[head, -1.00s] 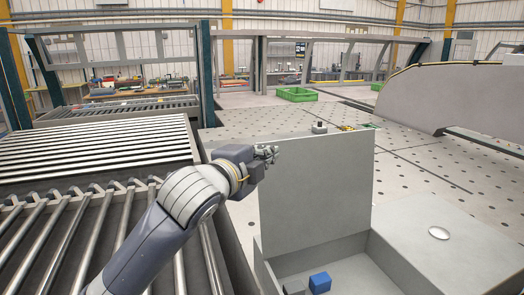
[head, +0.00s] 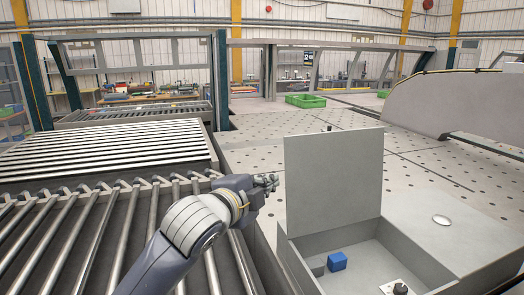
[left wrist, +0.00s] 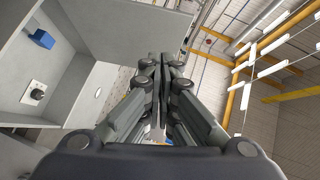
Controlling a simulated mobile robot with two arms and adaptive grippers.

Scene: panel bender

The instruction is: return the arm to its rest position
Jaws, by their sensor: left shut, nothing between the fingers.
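My left arm comes in from the lower left in the head view. Its gripper (head: 268,182) is shut and empty, just left of the upright panel of a grey open box (head: 335,240). In the left wrist view the fingers (left wrist: 158,60) are closed together, with nothing between them. The right gripper is in neither current view.
A roller conveyor (head: 100,155) lies left. A perforated table (head: 420,170) stretches behind, with a green crate (head: 301,100) farther back.

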